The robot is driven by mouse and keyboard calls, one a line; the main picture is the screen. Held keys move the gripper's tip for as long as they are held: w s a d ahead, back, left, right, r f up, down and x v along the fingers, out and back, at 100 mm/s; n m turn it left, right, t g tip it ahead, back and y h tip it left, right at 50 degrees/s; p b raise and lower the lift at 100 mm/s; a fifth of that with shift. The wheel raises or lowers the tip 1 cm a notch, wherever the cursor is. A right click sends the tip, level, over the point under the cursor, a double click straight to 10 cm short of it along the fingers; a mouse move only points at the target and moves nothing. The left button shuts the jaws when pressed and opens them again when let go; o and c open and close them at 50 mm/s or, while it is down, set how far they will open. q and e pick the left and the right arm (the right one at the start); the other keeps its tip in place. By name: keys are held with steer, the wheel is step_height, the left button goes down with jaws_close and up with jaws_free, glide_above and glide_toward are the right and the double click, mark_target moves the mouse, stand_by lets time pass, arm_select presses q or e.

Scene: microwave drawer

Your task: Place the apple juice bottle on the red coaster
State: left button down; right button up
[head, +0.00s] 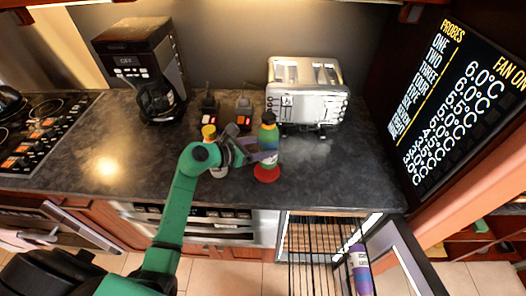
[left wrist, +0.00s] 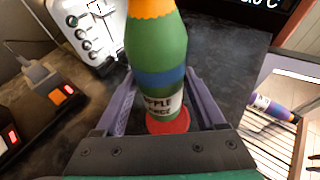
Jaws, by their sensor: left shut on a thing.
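The apple juice bottle (head: 268,138) is green with a blue band, a white label and an orange top. It is upright, and its label also reads in the left wrist view (left wrist: 157,50). The red coaster (head: 266,175) lies on the dark counter directly under the bottle and also shows in the left wrist view (left wrist: 172,125). I cannot tell whether the bottle's base touches it. My left gripper (head: 266,157) is shut on the bottle's lower part, with one finger on each side. My right gripper is not in view.
A yellow-capped bottle (head: 208,132) stands left of my gripper, partly hidden by my arm. A silver toaster (head: 305,97) stands behind, and a coffee maker (head: 143,65) is at back left.

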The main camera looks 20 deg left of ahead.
arm_select(q)
steer(key=f, duration=0.2)
steer(key=shift+s+f, duration=0.3)
steer(key=shift+f, duration=0.05)
steer(key=shift+s+f, duration=0.1)
steer(key=shift+s, duration=0.15)
steer(key=shift+w, duration=0.1)
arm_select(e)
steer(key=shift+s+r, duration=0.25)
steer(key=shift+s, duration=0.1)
arm_select(q)
jaws_free()
steer(key=shift+w+f, duration=0.15)
steer(key=shift+f, duration=0.1)
steer(key=shift+s+r, duration=0.15)
steer(key=shift+s, duration=0.1)
steer(key=b+v, duration=0.3)
steer(key=v, duration=0.8)
steer(key=shift+s+a+r, duration=0.15)
steer(key=shift+s+a, duration=0.1)
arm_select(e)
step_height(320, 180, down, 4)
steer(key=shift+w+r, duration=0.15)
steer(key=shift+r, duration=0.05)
